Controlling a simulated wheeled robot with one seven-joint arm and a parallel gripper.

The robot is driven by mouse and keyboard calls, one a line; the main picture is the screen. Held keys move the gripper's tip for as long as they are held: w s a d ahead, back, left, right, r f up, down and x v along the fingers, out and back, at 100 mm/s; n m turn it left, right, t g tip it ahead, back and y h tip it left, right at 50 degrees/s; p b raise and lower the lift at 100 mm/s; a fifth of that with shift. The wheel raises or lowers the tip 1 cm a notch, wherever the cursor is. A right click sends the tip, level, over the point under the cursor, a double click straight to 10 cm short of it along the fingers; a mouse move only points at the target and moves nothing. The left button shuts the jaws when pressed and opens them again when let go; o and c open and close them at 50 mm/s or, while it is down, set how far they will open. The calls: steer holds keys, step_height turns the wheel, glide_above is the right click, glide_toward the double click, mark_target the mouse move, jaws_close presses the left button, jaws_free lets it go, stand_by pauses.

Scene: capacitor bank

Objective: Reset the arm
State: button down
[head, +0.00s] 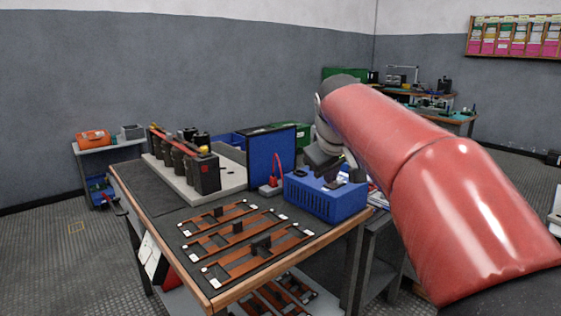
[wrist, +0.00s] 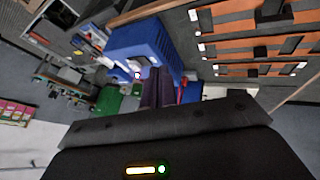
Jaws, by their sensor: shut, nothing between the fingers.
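My red-sleeved arm reaches in from the right in the head view. My gripper (head: 340,174) is above the blue box (head: 326,196) at the right end of the workbench. In the wrist view the two dark fingers of my gripper (wrist: 158,84) are together, with nothing seen between them. They point toward the blue box (wrist: 140,45), and I cannot tell from the pictures how far above it they are.
The workbench (head: 205,198) carries a row of black capacitors (head: 200,170) on a pale base, copper bar frames (head: 235,240), a blue panel (head: 271,152) and a red cable (head: 277,170). A side table with an orange case (head: 93,140) stands at left. Floor is clear at left.

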steer(key=s+f+m, duration=0.1)
steer(key=s+f, duration=0.5)
steer(key=s, duration=0.3)
steer(key=s+f+m+y, duration=0.1)
steer(key=s+f+m, duration=0.1)
steer(key=s+f, duration=0.5)
steer(key=s+f+m+g, duration=0.1)
steer(key=s+f, duration=0.5)
steer(key=s, duration=0.6)
steer(key=shift+a+f+m+y, duration=0.3)
steer(key=shift+a+m, duration=0.1)
steer(key=shift+m, duration=0.1)
